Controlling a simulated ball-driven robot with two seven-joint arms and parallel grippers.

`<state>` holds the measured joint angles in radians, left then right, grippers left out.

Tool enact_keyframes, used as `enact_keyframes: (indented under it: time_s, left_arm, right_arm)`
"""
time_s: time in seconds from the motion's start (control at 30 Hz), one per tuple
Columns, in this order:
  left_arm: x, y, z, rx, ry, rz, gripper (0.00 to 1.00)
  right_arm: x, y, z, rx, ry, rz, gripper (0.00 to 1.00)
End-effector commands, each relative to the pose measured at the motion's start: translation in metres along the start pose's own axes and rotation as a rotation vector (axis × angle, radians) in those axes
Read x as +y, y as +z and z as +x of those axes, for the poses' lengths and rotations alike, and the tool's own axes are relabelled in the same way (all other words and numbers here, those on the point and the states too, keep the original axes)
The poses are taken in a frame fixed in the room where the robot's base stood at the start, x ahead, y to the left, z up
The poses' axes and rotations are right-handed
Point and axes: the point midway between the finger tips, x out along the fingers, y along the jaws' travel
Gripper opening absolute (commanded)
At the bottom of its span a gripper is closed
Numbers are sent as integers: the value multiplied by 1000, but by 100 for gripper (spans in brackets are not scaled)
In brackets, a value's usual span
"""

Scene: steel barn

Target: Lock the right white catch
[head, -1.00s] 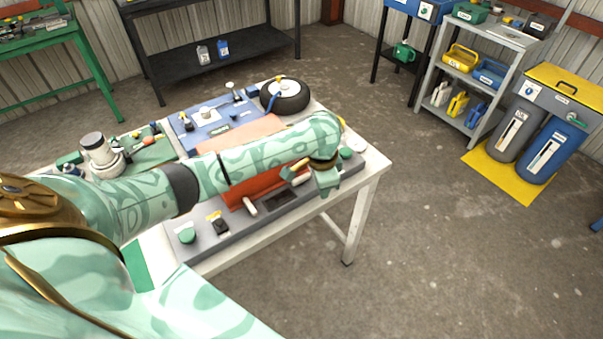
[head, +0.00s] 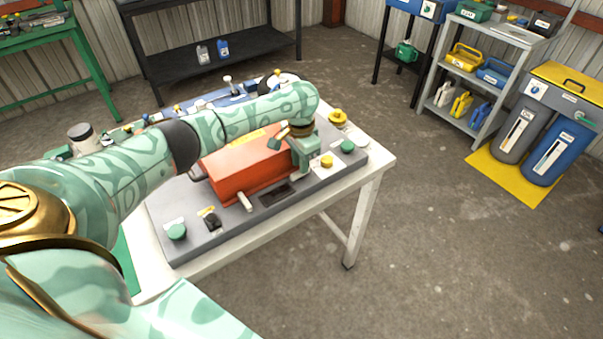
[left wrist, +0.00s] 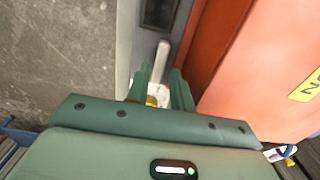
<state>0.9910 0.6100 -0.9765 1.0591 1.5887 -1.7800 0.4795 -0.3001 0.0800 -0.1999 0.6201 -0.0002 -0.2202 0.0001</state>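The red box (head: 240,175) with a yellow label sits on a grey base plate (head: 200,245) on the table. One white catch (head: 245,202) shows at its front left. The right white catch is hidden by my left gripper in the head view. My left gripper (head: 303,168) is at the box's right front corner, pointing down. In the left wrist view, a white catch lever (left wrist: 161,60) lies just beyond and between the two green fingertips (left wrist: 160,75), beside the red box wall. The fingers are apart. I cannot tell whether they touch the lever. My right gripper is out of view.
A dark slot (head: 277,195) lies between the catches. A yellow knob (head: 327,162) and a green knob (head: 347,147) stand close right of my gripper. Another green knob (head: 177,232) is at the front left. The floor right of the white table (head: 372,170) is clear.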

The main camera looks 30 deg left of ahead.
Motion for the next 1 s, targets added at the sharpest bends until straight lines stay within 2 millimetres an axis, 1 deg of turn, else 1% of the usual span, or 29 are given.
enact_keyframes:
  time_s: [0.03, 0.1, 0.2, 0.5, 0.53, 0.57, 0.6, 0.87, 1.0]
  left_arm:
    - [0, 0, 12, -2, 1, 0, 23]
    - [0, 0, 20, -2, -1, 1, 23]
    - [0, 0, 26, 0, -1, 0, 23]
    - [0, 0, 26, 1, -1, 1, 23]
    - [0, 0, 26, 1, -1, 1, 20]
    - [0, 0, 26, 1, -1, 1, 12]
    - [0, 0, 26, 1, -1, 1, 0]
    - [0, 0, 26, 1, -1, 7, 0]
    - [1, 0, 24, 1, 0, 35, 0]
  right_arm:
    - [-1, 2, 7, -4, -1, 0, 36]
    - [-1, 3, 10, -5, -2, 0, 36]
    - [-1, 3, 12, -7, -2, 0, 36]
    - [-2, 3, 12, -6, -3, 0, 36]
    - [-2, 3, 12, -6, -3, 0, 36]
    - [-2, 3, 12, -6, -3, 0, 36]
    - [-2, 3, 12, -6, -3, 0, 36]
    - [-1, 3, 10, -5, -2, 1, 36]
    - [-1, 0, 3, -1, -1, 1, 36]
